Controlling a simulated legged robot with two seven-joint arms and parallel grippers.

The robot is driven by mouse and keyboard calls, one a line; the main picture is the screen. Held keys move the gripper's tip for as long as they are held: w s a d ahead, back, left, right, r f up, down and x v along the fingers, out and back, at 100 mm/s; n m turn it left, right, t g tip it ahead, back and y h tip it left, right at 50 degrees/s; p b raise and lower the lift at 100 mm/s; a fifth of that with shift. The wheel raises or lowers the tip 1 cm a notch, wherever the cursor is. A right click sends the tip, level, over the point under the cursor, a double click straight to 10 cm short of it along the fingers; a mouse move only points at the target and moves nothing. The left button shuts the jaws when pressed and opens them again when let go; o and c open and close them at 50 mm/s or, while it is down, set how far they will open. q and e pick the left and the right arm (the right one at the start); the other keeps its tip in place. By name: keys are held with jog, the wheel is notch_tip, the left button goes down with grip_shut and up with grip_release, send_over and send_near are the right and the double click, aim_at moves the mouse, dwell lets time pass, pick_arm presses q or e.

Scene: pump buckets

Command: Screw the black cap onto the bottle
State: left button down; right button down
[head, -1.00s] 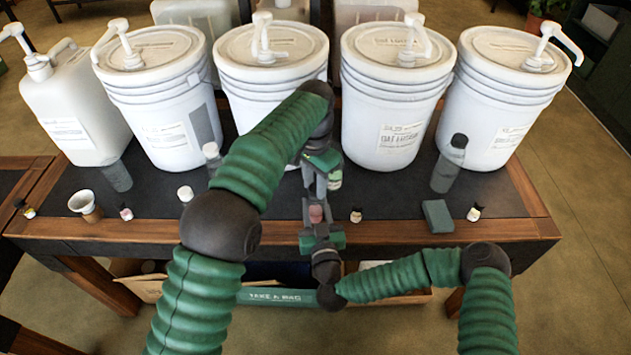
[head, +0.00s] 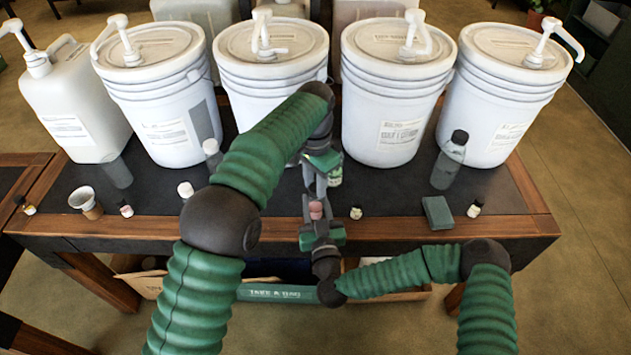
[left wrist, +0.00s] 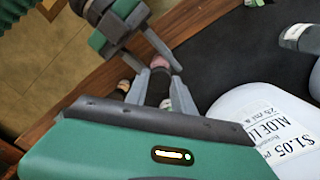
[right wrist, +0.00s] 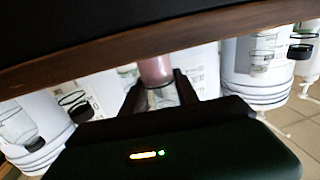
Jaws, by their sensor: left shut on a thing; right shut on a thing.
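A small pink bottle (head: 316,210) stands between the fingers of my right gripper (head: 318,221), in front of the table's front edge. It shows pink with a clear part in the right wrist view (right wrist: 156,72), and pink in the left wrist view (left wrist: 158,63). My right gripper is shut on it. My left gripper (head: 317,193) is just behind and above the bottle, with its fingers shut. A dark spot between its fingers, seemingly the black cap (left wrist: 157,89), is mostly hidden. I cannot tell whether cap and bottle touch.
White pump buckets (head: 400,110) line the back of the table (head: 390,190). Small black-capped bottles (head: 356,213), a green block (head: 437,212), a grey bottle (head: 450,160), a white cap (head: 186,190) and a cup (head: 85,203) stand nearer the front. A box (head: 275,293) lies below.

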pick_arm(q)
jog(key=m, duration=1.3)
jog(key=shift+w+a+m, duration=0.1)
jog(key=shift+w+m, duration=0.05)
jog(key=shift+m, duration=0.15)
jog(key=m, duration=0.3)
jog(key=shift+m, duration=0.3)
jog(key=m, duration=0.6)
jog(key=shift+w, duration=0.1)
jog(key=m, duration=0.7)
jog(key=shift+d+f+m, duration=0.15)
jog(key=shift+d+m, duration=0.05)
jog(key=shift+m, duration=0.1)
jog(key=shift+w+a+m, duration=0.1)
jog(key=shift+m, duration=0.5)
